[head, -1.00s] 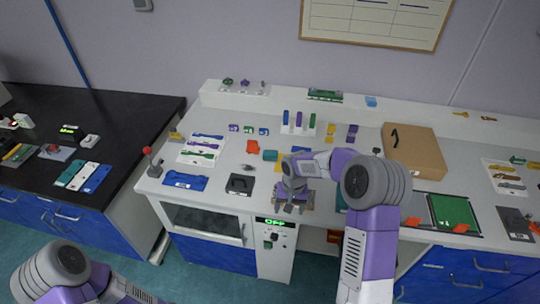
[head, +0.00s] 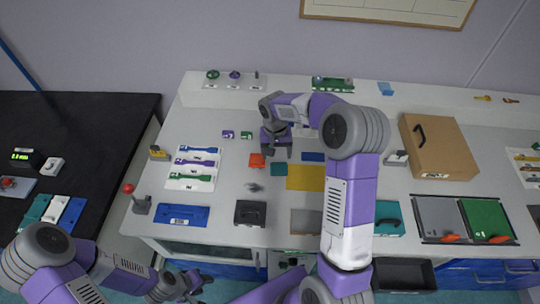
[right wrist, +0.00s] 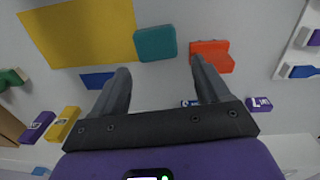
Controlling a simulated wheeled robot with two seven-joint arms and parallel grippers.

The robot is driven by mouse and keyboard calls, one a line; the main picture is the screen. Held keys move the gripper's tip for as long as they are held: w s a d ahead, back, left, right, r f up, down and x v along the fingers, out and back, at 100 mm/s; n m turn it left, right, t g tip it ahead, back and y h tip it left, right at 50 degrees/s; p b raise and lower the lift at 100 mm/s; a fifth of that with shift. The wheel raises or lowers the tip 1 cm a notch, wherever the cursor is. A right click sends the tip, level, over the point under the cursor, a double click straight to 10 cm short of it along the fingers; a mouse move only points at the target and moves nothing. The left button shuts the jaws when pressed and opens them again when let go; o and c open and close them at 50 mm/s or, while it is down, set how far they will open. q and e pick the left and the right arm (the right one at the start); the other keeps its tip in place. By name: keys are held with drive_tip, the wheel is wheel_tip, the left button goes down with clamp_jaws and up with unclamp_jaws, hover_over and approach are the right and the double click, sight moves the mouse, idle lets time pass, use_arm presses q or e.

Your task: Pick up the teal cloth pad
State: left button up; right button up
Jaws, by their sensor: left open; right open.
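A small teal cloth pad (head: 278,168) lies on the white bench beside an orange item (head: 256,160). In the right wrist view the pad (right wrist: 155,43) lies just beyond the fingertips, between their lines, with the orange item (right wrist: 212,55) to its right. My right gripper (head: 276,154) is open and empty, above the bench just behind the pad. It also shows in the right wrist view (right wrist: 160,67), with its fingers apart and not visibly touching the pad. My left gripper (head: 186,287) is open and low in front of the bench, away from the pad.
A yellow sheet (head: 306,177) lies right of the pad and a black case (head: 250,212) in front of it. A blue tray (head: 183,216) and a tool mat (head: 194,168) are to the left. A cardboard box (head: 437,147) stands at right.

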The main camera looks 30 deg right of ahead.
sight(279, 167)
drive_tip(key=shift+s+d+f, duration=0.1)
drive_tip(key=shift+s+f, duration=0.45)
drive_tip(key=shift+f, duration=0.3)
drive_tip(key=f, duration=0.5)
drive_tip(key=shift+d+f+b, duration=0.2)
drive_tip(key=shift+b, duration=0.15)
drive_tip(key=shift+w, duration=0.1)
drive_tip(key=c, duration=0.7)
drive_tip(key=shift+r+p, duration=0.6)
drive_tip(key=shift+r, duration=4.5)
